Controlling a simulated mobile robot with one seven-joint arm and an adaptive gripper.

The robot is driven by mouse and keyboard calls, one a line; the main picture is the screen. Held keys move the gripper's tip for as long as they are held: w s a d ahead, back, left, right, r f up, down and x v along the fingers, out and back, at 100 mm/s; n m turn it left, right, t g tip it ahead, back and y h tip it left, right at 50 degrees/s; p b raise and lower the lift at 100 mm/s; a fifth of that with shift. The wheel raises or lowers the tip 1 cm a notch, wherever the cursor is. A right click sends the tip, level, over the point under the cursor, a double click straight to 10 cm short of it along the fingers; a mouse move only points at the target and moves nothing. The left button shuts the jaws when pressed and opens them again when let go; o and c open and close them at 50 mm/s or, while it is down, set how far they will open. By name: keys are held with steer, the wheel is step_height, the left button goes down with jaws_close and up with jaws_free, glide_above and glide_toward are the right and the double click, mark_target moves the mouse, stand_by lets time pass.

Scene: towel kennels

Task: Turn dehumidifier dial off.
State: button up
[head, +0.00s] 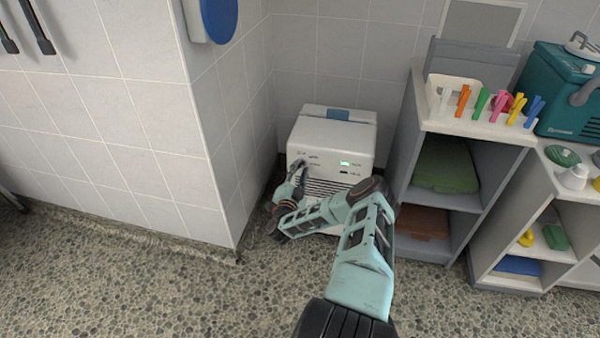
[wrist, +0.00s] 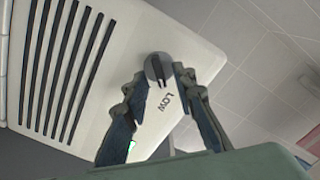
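The white dehumidifier (head: 338,135) stands on the floor in the corner, with dark vent slats on its front. In the wrist view its front panel (wrist: 110,50) is tilted, and the round grey dial (wrist: 158,67) has a dark raised grip bar. The word LOW is printed beside the dial. My gripper (head: 298,172) is at the upper left of the front panel and hides the dial in the head view. In the wrist view my gripper's fingers (wrist: 160,76) are parted, one on each side of the dial. Whether they touch it cannot be told.
A grey shelf unit (head: 408,130) stands close on the right, with a white tray (head: 440,90), coloured pegs and a teal case (head: 562,95) above. A tiled wall corner (head: 225,150) stands close on the left. The pebbled floor in front is clear.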

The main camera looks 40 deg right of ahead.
jaws_close()
steer(key=shift+w+r+n, duration=0.1)
steer(key=shift+n, duration=0.2)
steer(key=shift+r+n+p, duration=0.15)
steer(key=shift+n+p, duration=0.6)
steer(key=shift+n, duration=0.05)
steer(key=shift+w+a+n+p, duration=0.1)
steer(key=shift+n+p, duration=0.25)
steer(key=shift+n, duration=0.45)
steer(key=n, duration=0.3)
steer(key=shift+n, duration=1.1)
